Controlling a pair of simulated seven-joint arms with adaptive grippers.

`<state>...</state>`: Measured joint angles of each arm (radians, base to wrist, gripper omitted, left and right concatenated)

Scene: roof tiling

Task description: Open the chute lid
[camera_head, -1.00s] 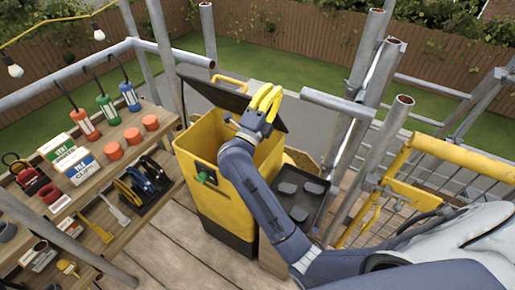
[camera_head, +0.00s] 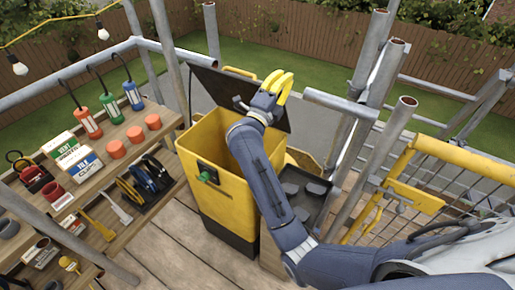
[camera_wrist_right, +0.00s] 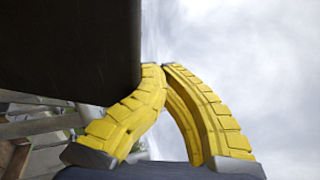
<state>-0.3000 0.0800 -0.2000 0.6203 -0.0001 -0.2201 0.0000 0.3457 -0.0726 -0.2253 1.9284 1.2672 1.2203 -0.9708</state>
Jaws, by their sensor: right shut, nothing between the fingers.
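The yellow chute (camera_head: 222,180) stands open at the top in the head view, with a green knob (camera_head: 206,177) on its front. Its dark lid (camera_head: 225,88) is raised and leans up at the back. My right gripper (camera_head: 281,78) is in front of the lid's right part, above the chute's right side, shut and empty. In the right wrist view the yellow fingers (camera_wrist_right: 160,70) meet at their tips. A dark panel, apparently the lid (camera_wrist_right: 70,45), fills the upper left there, close beside the fingers. I cannot tell whether they touch. My left gripper is not in view.
A wooden shelf (camera_head: 150,180) with lamps, boxes, orange cups and tools stands at the left. A black tray (camera_head: 318,192) with dark pieces lies right of the chute. Scaffold poles (camera_head: 385,150) and a yellow gate (camera_head: 412,195) stand at the right.

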